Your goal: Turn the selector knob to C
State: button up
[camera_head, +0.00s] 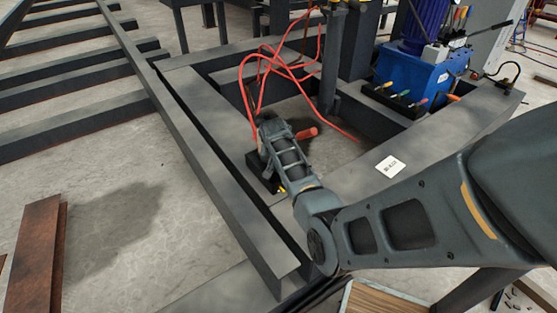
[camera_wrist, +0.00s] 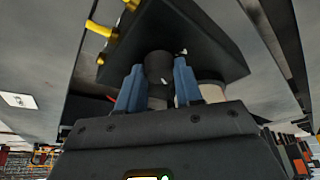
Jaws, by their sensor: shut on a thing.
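The selector knob (camera_wrist: 158,66) is a dark round knob with a small white mark, on the face of a black box (camera_wrist: 205,32). In the wrist view my gripper (camera_wrist: 157,76) has its two blue fingers on either side of the knob, shut on it. The knob's letters are not visible, so I cannot tell which position it points to. In the head view the black box (camera_head: 261,174) sits on the dark steel frame, partly behind my arm. The knob and fingertips are hidden there by my wrist.
Yellow fittings (camera_wrist: 99,28) stick out beside the box. Red cables (camera_head: 262,62) loop over the steel frame (camera_head: 210,120) behind my wrist. A blue hydraulic unit (camera_head: 415,75) with coloured levers stands at the back right. A white label (camera_head: 390,167) lies on the frame. Rusty beams (camera_head: 38,250) lie at left.

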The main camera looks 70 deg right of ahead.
jog(key=m+g, duration=0.1)
jog(key=m, duration=0.2)
jog(key=shift+w+m, duration=0.15)
jog(key=shift+m, duration=0.15)
jog(key=shift+m+g+b, duration=0.35)
jog(key=shift+m+g, duration=0.45)
jog(key=shift+m, duration=0.7)
jog(key=o, duration=1)
jog(key=p+v, duration=0.3)
jog(key=v, duration=0.4)
jog(key=shift+r, duration=0.35)
jog(key=shift+w+a, duration=0.15)
